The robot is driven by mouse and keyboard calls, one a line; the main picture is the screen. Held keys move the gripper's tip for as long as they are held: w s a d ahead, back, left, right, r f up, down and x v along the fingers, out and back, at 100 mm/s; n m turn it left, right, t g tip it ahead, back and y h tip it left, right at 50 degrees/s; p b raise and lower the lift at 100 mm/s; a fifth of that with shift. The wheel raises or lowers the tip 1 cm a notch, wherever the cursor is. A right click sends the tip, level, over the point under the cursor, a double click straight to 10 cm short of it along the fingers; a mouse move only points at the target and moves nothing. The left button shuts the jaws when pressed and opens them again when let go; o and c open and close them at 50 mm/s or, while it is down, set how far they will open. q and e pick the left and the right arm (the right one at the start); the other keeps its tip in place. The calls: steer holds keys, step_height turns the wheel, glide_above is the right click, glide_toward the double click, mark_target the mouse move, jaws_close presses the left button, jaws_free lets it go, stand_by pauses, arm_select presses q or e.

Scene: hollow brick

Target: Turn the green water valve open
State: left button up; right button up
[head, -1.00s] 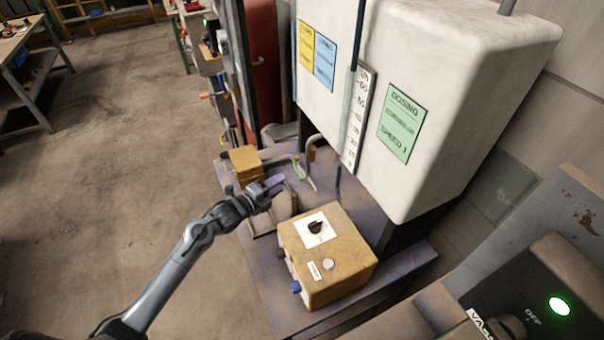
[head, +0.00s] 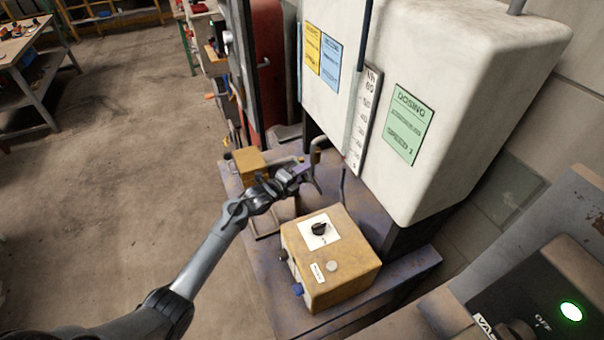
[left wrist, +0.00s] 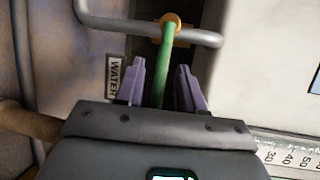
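The green water valve handle (left wrist: 166,65) shows in the left wrist view as a slim green lever. It hangs from an orange-yellow hub (left wrist: 170,22) on a grey pipe (left wrist: 110,20), beside a WATER label (left wrist: 113,77). My left gripper (left wrist: 160,68) is open, with one purple finger on each side of the lever. A gap shows between the lever and each finger. In the head view my left gripper (head: 304,175) reaches the pipes beside the white tank and mostly hides the lever. My right gripper is not in view.
The white dosing tank (head: 455,70) with a scale strip (head: 362,125) stands just right of the gripper. A yellow control box (head: 340,262) with a black knob sits in front on the bench (head: 285,315). A smaller yellow box (head: 249,165) is behind.

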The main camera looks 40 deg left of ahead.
arm_select(q)
jaws_close()
steer(key=shift+d+r, duration=0.1)
stand_by(0.4)
